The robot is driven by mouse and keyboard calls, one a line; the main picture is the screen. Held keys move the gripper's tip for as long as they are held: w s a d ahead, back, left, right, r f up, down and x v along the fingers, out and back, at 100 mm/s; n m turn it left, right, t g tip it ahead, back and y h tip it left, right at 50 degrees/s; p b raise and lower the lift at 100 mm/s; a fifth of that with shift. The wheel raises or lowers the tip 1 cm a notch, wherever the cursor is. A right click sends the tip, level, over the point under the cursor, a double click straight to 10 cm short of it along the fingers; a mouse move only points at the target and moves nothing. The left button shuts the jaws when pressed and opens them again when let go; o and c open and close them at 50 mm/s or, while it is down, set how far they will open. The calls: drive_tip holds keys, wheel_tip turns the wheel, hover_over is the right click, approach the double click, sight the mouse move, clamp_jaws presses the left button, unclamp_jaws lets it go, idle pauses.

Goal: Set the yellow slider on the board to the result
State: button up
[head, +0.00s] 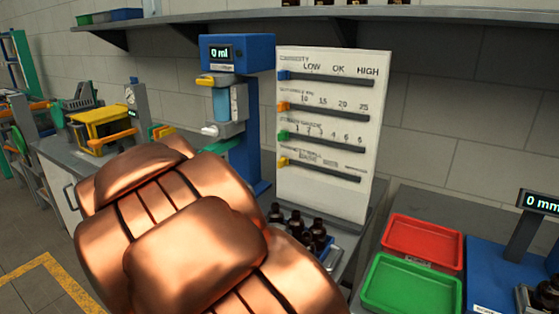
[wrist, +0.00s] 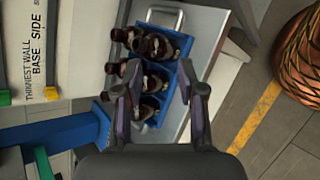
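The white board (head: 355,105) stands upright on the bench in the head view, with several slots one above another. The yellow slider (head: 283,162) sits at the left end of the lowest slot, which is marked with the words base and side. In the wrist view the yellow slider (wrist: 50,93) shows at the left by the words "thinnest wall", "base" and "side". My gripper (wrist: 158,75) is open, its fingers apart and nothing held between them. It points towards amber bottles (wrist: 152,80) and is clear of the slider. In the head view my arm hides the gripper.
Blue, orange and green sliders sit at the left ends of the upper slots. A blue device (head: 237,55) reading 0 ml stands left of the board. Several bottles stand in a blue crate (wrist: 180,45). Red (head: 423,236) and green trays (head: 410,287) lie at the right.

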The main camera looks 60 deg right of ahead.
drive_tip(key=w+d+r+n+h, duration=0.3)
drive_tip(key=d+r, duration=0.1)
drive_tip(key=d, duration=0.4)
drive_tip(key=n+t+h, duration=0.5)
drive_tip(key=n+h, duration=0.1)
drive_tip(key=n, duration=0.7)
approach(279, 162)
drive_tip(key=d, duration=0.4)
drive_tip(key=shift+w+d+r+p, duration=0.15)
drive_tip(key=shift+d+p, duration=0.65)
drive_tip(key=shift+d, duration=1)
drive_tip(key=shift+w+d+r+p, duration=0.15)
drive_tip(key=shift+d+p, duration=0.6)
drive_tip(key=shift+d, duration=1.05)
drive_tip(key=shift+f, duration=0.1)
clamp_jaws()
